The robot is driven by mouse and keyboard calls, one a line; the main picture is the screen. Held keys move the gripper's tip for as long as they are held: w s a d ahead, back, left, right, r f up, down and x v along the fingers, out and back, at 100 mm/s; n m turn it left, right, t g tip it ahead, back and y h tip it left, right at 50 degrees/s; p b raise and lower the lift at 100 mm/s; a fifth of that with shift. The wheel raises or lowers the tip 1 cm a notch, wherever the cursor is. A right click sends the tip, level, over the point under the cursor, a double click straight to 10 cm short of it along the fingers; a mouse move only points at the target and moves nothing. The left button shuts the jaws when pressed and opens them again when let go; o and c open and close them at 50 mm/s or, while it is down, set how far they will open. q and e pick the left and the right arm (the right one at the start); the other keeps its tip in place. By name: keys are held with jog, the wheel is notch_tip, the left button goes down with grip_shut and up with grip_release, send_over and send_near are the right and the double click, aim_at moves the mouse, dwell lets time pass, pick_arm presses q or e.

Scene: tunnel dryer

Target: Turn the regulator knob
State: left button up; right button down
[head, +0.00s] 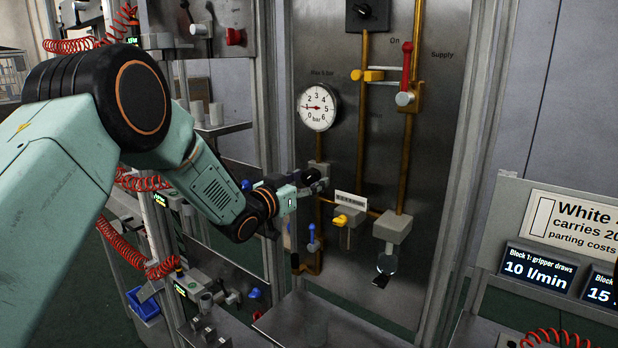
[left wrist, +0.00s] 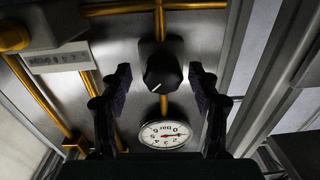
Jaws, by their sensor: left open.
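The black regulator knob (left wrist: 163,70) shows in the left wrist view, with a white mark toward its lower left. My left gripper (left wrist: 160,78) is open, one finger on each side of the knob. A gap shows on both sides, and nothing is held. In the head view my left gripper (head: 314,180) is at the panel, below the round pressure gauge (head: 318,107), and it largely hides the knob. My right gripper is not in view.
On the steel panel (head: 350,250) are brass pipes, a red supply lever (head: 407,65), a yellow valve handle (head: 340,220), a blue handle (head: 312,238) and another black knob (head: 365,13). A metal post (head: 270,130) stands left of the panel, close to my left arm.

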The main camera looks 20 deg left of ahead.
pick_arm(q)
jog(key=shift+w+d, duration=0.15)
jog(key=shift+w, duration=0.15)
jog(key=shift+s+a+r, duration=0.1)
jog(key=shift+s+a, duration=0.25)
jog(key=shift+a, duration=0.2)
jog(key=shift+c, duration=0.2)
jog(key=shift+w+d, duration=0.4)
jog(key=shift+d, duration=0.1)
jog(key=c, duration=0.6)
jog(key=shift+a+f, duration=0.2)
jog(key=shift+a, duration=0.05)
jog(key=c, duration=0.3)
jog(key=shift+c, duration=1.2)
jog(key=shift+d, duration=0.1)
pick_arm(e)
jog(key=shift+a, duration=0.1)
